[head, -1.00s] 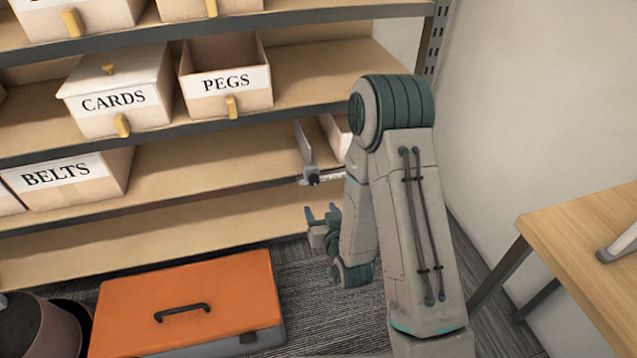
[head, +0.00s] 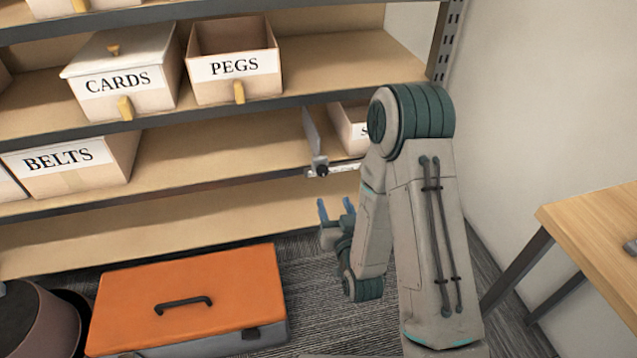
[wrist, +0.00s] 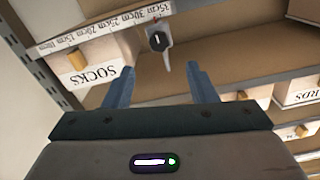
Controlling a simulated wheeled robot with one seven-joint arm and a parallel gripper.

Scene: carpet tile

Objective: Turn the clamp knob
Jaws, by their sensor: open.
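The clamp knob (head: 320,167) is a small dark knob on the front edge of a shelf, below an upright grey divider plate (head: 312,131).
A bin labelled SOCKS (wrist: 95,68) sits beside the divider. Bins labelled CARDS (head: 122,75), PEGS (head: 235,65) and BELTS (head: 75,165) stand on the shelves. An orange case (head: 190,295) lies on the carpet. A wooden table (head: 600,245) is at right.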

